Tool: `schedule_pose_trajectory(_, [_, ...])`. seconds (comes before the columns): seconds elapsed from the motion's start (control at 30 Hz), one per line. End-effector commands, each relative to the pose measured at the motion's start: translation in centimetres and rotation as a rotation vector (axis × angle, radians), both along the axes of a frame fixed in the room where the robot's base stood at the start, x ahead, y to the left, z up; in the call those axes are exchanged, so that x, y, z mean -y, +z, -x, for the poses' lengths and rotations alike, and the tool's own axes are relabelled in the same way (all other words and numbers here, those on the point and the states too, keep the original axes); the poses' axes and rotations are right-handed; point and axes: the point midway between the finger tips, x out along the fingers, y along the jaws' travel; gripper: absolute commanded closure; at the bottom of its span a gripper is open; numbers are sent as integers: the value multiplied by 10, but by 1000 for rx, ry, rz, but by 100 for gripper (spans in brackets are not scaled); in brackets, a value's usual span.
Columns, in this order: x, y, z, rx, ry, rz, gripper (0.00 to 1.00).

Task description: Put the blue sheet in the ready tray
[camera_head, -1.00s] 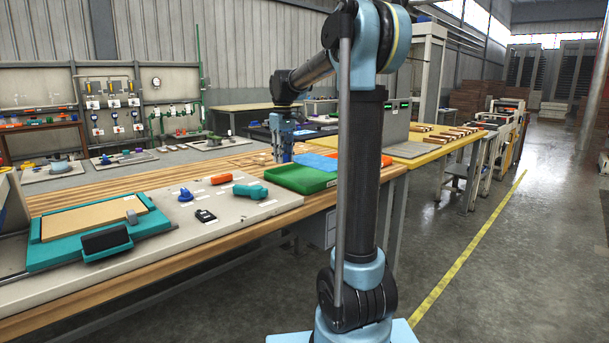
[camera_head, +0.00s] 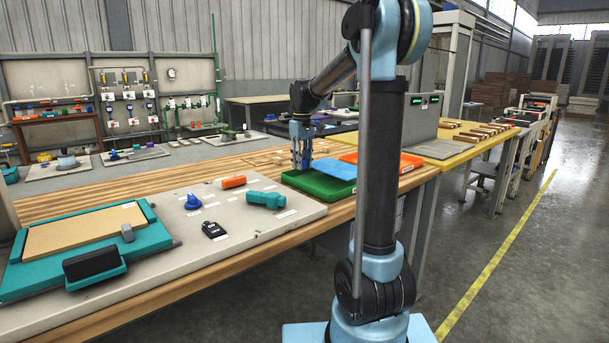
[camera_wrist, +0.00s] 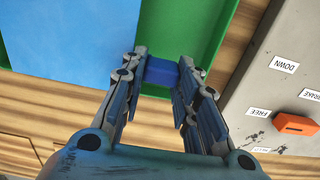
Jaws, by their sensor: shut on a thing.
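The blue sheet (camera_head: 335,168) lies flat at the green tray (camera_head: 316,187), over its rear right part. In the wrist view the sheet (camera_wrist: 70,35) fills the upper left, with the green tray (camera_wrist: 205,35) beside and below it. My gripper (camera_head: 302,167) is at the sheet's left edge, pointing down. In the wrist view its fingers (camera_wrist: 162,75) are closed on a darker blue block (camera_wrist: 161,71) at that edge, which looks like the sheet's grip. Whether the sheet touches the tray floor cannot be told. No label marks the ready tray.
An orange tray (camera_head: 409,163) stands behind and right of the green one, partly hidden by my arm. On the left, a pale panel (camera_head: 262,227) carries an orange handle (camera_head: 233,182), a teal handle (camera_head: 266,200) and a blue knob (camera_head: 193,202). A teal press (camera_head: 145,235) stands further left.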

Motion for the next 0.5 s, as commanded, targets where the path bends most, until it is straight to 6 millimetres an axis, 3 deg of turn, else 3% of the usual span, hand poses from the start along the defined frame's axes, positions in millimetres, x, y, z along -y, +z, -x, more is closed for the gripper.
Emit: schedule_pose_trajectory(0.5, [-3,-44,1,0,3,0,96])
